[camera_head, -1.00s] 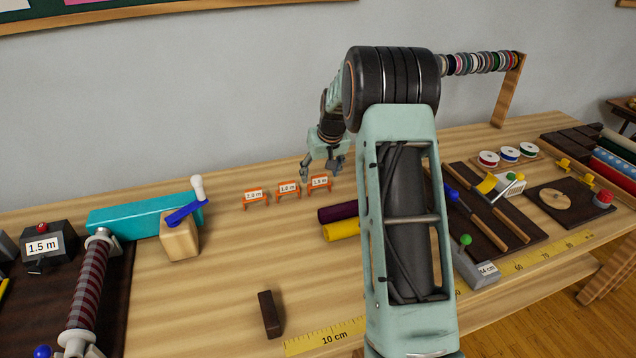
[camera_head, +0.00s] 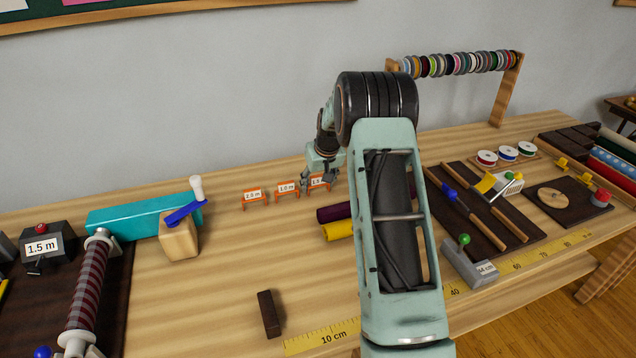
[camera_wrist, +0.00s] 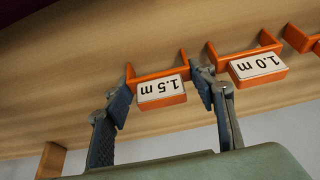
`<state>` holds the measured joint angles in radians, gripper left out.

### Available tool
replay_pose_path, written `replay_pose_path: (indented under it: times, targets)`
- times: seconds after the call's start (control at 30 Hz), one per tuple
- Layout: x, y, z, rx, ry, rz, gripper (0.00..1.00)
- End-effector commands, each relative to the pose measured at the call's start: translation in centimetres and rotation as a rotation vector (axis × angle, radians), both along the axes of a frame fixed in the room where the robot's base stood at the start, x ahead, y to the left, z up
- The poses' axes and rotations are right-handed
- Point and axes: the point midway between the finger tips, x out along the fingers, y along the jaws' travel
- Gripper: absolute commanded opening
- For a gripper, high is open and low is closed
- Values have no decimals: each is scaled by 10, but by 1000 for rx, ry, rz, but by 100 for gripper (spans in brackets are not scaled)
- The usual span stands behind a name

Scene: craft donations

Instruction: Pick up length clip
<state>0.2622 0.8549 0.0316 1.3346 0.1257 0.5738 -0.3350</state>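Three orange length clips with white labels stand in a row on the wooden table. The right one in the head view (camera_head: 319,182) is labelled 1.5 m, as its upside-down label in the wrist view (camera_wrist: 161,89) shows. The middle clip (camera_head: 287,189) reads 1.0 m; it is also in the wrist view (camera_wrist: 258,66). The left clip (camera_head: 254,197) has a label too small to read surely. My gripper (camera_head: 320,181) is low at the 1.5 m clip. In the wrist view my gripper (camera_wrist: 162,75) is open, one finger on each side of that clip; finger contact is unclear.
The 1.0 m clip stands close beside my right-hand finger in the wrist view. Purple (camera_head: 338,212) and yellow (camera_head: 339,231) rolls lie in front of the clips. A wooden block with a blue lever (camera_head: 179,238) stands to the left. The wall is behind.

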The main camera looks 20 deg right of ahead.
Motion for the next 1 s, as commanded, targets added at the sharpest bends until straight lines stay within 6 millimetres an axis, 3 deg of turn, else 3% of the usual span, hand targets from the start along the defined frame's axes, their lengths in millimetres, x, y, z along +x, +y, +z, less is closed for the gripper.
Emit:
replay_pose_path:
  times: [0.47,0.67,1.0]
  targets:
    - [1,0,8,0,-2,0,38]
    - [1,0,36,-1,-4,1,38]
    - [-41,17,85,-1,-4,0,38]
